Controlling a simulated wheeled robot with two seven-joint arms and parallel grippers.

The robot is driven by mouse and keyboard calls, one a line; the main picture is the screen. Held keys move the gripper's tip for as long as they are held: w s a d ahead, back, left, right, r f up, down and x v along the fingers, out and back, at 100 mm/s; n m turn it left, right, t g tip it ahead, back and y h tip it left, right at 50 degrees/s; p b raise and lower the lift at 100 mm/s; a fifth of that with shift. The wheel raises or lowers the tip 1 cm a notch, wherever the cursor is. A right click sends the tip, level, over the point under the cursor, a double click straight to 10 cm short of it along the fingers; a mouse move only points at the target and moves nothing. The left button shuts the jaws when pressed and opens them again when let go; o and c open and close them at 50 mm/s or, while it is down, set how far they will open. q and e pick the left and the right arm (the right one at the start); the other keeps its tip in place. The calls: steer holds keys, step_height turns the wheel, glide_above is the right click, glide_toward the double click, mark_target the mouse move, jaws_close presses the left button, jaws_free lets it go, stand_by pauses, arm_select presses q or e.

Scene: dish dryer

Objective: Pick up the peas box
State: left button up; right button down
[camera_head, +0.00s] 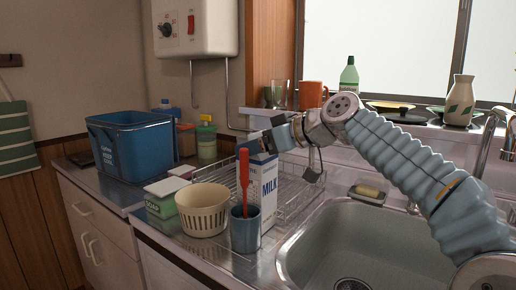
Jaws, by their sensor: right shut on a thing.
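A small green and white box (160,204), which fits the peas box, stands on the counter left of the cream basket; its label is too small to read. My right gripper (252,147) is to the right of and above this box, apart from it. It is shut at the top of the white and blue milk carton (265,186). The carton is upright, its lower part hidden behind a blue cup; I cannot tell if it is lifted. My left gripper is not in view.
A wire rack (302,188) and the sink (365,245) lie to the right.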

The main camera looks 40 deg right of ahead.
steer(key=shift+r, duration=0.1)
jaws_free()
